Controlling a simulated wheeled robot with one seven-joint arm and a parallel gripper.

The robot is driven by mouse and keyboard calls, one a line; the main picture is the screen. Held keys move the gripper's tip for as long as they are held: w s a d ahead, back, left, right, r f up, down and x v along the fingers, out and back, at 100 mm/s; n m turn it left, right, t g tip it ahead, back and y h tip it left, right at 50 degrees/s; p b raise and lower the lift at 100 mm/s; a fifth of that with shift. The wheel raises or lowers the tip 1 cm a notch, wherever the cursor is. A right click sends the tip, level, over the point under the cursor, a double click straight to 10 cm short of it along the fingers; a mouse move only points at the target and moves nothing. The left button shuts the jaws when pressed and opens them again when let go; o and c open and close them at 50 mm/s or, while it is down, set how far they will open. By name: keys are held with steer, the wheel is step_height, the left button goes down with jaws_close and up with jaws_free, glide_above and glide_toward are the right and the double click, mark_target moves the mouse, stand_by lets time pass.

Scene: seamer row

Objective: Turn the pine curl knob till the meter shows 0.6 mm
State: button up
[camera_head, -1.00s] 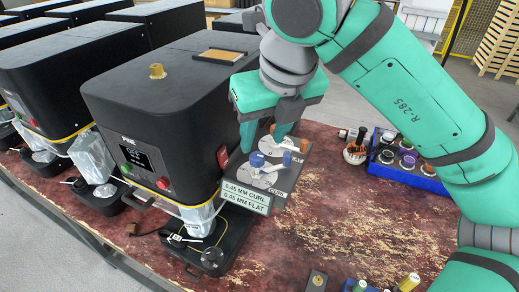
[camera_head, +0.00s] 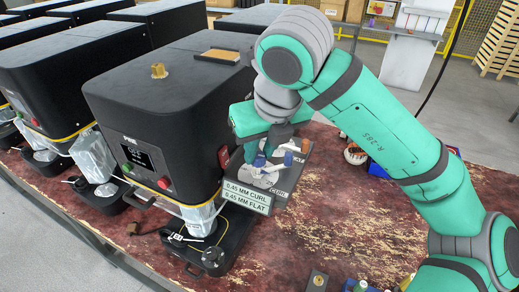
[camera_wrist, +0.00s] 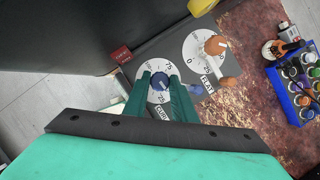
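The blue knob (camera_wrist: 160,82) sits on a white round dial marked CURL in the wrist view; it also shows in the head view (camera_head: 257,160). My gripper (camera_wrist: 159,79) points down with one finger on each side of the blue knob. It also shows in the head view (camera_head: 263,154). The fingers look open, with narrow gaps beside the knob; contact is not clear. The meter (camera_head: 246,196) on the panel front reads 0.45 MM CURL and 0.45 MM FLAT.
An orange knob (camera_wrist: 215,45) on the FLAT dial stands beside, with an orange lever (camera_wrist: 229,82). A blue lever (camera_wrist: 196,88) is close to my right finger. The black seamer (camera_head: 170,90) stands left of the panel. A blue tray (camera_wrist: 298,95) of bottles lies right.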

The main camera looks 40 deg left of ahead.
steer(key=shift+d+n, duration=0.1)
steer(key=shift+n, duration=0.2)
steer(key=shift+w+n+g, duration=0.1)
steer(key=shift+n+g, duration=0.4)
steer(key=shift+n, duration=0.7)
steer(key=shift+w+n+g, duration=0.1)
steer(key=shift+n+g, duration=0.4)
steer(key=shift+n, duration=0.7)
steer(key=shift+w+n+g, duration=0.1)
steer(key=shift+n+g, duration=0.4)
steer(key=shift+n, duration=0.7)
steer(key=o, duration=1)
steer(key=shift+s, duration=0.1)
steer(key=shift+o, duration=0.2)
